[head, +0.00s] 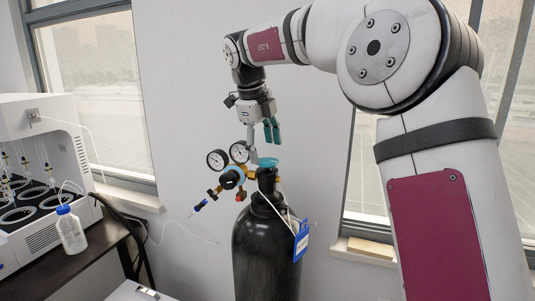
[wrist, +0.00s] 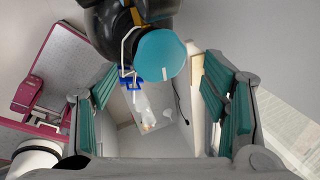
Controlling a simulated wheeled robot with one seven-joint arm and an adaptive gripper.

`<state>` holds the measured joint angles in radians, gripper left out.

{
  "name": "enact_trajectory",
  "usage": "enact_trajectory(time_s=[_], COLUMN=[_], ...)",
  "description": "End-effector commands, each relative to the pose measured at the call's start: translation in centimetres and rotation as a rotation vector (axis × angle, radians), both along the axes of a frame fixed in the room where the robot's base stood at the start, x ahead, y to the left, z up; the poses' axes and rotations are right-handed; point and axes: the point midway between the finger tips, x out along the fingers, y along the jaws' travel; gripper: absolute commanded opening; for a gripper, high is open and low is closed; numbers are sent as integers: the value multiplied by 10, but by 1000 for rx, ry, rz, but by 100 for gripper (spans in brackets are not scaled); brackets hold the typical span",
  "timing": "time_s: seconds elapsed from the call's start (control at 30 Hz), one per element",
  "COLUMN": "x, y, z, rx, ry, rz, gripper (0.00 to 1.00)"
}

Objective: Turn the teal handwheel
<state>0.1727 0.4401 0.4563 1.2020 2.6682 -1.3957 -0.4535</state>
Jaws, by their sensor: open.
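The teal handwheel (head: 268,162) sits on top of the valve of a black gas cylinder (head: 268,250). In the wrist view the handwheel (wrist: 160,55) is a teal disc near the top centre, beyond the gap between the fingers. My gripper (head: 261,137) points down just above the handwheel. Its teal-padded fingers are spread apart with nothing between them; the gripper (wrist: 155,100) also looks wide open in the wrist view. The handwheel appears clear of both fingers, though the exact gap in height is hard to tell.
A regulator with two round gauges (head: 217,159) and a blue ring juts left from the cylinder valve. A blue-and-white tag (head: 301,242) hangs on the cylinder. A dark bench (head: 75,256) with a white distiller (head: 50,145) and a blue-capped bottle (head: 70,230) stands at the left.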

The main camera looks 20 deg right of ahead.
Motion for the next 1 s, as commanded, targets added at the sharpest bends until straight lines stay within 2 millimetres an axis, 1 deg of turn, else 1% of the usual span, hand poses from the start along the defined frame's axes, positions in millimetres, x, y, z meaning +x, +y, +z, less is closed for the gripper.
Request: enact_trajectory(time_s=[0.1, 0.23, 0.4, 0.6, 0.63, 0.67, 0.7, 0.77, 0.8, 0.83, 1.0], x=[2, 5, 7, 7, 7, 7, 7, 7, 7, 7, 7], y=[-4, -7, -8, -8, -8, -8, -8, -8, -8, -8, -8], z=[-15, -26, -32, -32, -32, -32, -32, -32, -32, -32, -32], rx=[0, 0, 0, 0, 0, 0, 0, -1, -1, -1, 0], ry=[3, 1, 0, 0, 0, 0, 0, -1, -1, -1, -1], rz=[-1, 0, -1, -1, -1, -1, -1, -1, -1, -1, -2], gripper=[68, 68, 68, 68, 63, 56, 47, 34, 25, 18, 18])
